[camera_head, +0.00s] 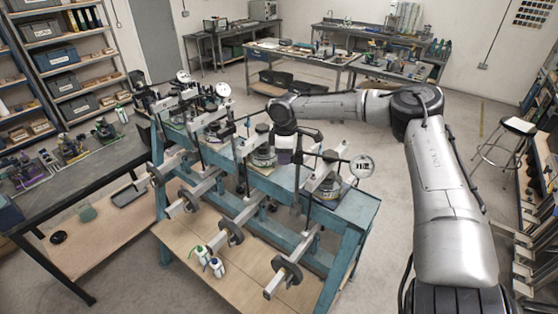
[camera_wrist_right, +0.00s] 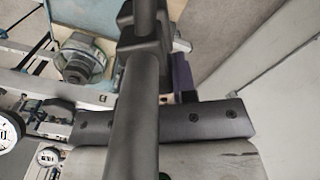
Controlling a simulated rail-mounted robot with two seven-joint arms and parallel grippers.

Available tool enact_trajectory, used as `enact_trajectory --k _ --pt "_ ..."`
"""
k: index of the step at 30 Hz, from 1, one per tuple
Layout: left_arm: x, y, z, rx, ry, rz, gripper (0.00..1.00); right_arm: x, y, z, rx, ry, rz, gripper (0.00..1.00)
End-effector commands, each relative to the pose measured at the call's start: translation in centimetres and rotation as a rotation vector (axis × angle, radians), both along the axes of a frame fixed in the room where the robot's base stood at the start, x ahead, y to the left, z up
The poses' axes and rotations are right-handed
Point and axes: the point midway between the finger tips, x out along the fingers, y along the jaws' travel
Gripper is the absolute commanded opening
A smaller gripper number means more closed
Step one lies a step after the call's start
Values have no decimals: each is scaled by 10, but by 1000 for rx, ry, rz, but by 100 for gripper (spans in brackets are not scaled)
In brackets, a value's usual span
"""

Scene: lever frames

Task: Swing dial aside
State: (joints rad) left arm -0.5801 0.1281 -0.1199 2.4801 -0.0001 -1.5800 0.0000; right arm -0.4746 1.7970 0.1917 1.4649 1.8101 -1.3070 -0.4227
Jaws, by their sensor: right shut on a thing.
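A teal lever bench (camera_head: 345,215) carries several stations with weighted levers and round white dials. The nearest dial (camera_head: 361,166) is at the right end, on a thin dark arm that runs left toward my right gripper. Two more dials show at the back left: one dial (camera_head: 183,76) and another dial (camera_head: 223,89). My right gripper (camera_head: 284,157) points down among the middle stations and is shut on a dark rod (camera_wrist_right: 142,105). Which dial this rod carries is not clear. The wrist view also shows a dial (camera_wrist_right: 8,130) at its left edge. My left gripper is not in view.
Lever weights (camera_head: 287,271) hang out along the bench's front. Small bottles (camera_head: 216,266) stand on the wooden lower shelf. A dark side table (camera_head: 80,185) is at the left. The floor right of the bench is clear up to a stool (camera_head: 518,126).

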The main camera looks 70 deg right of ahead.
Motion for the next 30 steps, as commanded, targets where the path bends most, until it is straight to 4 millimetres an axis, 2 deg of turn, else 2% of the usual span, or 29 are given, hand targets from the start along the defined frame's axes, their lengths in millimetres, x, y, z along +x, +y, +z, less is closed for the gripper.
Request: enact_trajectory --k 3,15,30 --pt "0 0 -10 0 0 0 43 2 -5 -2 -1 0 -110 0" --pt "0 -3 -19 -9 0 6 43 3 -19 0 -1 0 -425 0" --pt "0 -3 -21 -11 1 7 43 2 -26 1 -1 -1 -594 0"
